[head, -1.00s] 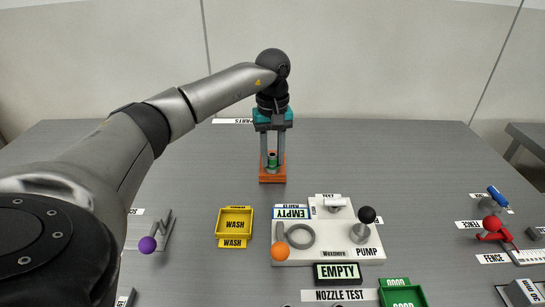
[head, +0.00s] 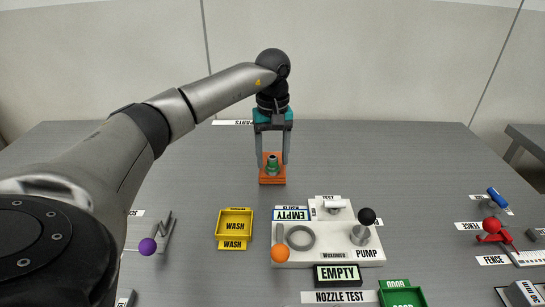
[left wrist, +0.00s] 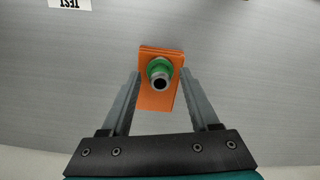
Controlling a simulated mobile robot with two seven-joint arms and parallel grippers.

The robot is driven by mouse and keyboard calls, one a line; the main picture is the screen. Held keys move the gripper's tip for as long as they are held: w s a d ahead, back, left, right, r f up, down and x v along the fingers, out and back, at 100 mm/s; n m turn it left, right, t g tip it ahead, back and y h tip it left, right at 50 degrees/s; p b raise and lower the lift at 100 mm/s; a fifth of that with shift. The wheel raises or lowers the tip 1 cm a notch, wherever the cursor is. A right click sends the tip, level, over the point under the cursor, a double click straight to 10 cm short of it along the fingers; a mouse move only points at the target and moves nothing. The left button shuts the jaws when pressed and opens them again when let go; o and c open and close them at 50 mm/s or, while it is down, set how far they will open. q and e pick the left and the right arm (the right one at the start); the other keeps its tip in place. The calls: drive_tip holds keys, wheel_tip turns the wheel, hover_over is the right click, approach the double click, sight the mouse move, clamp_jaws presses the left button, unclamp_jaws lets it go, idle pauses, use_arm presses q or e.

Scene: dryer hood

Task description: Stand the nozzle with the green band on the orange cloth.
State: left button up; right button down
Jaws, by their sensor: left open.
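The nozzle with the green band (head: 273,165) stands upright on the orange cloth (head: 272,180) at the back middle of the table. In the left wrist view the nozzle (left wrist: 160,74) shows from above, its open end facing the camera, over the orange cloth (left wrist: 157,102). My left gripper (head: 272,160) is open, with one finger on each side of the nozzle. In the left wrist view both fingers (left wrist: 159,80) stand clear of it, with gaps on both sides. My right gripper is not in view.
A yellow WASH tray (head: 235,222) lies in front of the cloth. A white pump board (head: 328,252) with an orange-knobbed lever, a ring and a black-knobbed lever is front right. A green tray (head: 402,292) stands at the front edge. The table around the cloth is clear.

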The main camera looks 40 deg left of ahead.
sight(273, 157)
use_arm(q)
wheel_tip(273, 157, up, 7)
drive_tip(key=shift+r+p, duration=0.15)
drive_tip(key=shift+p, duration=1.05)
drive_tip(key=shift+r+p, duration=0.65)
drive_tip(key=shift+r, duration=1.55)
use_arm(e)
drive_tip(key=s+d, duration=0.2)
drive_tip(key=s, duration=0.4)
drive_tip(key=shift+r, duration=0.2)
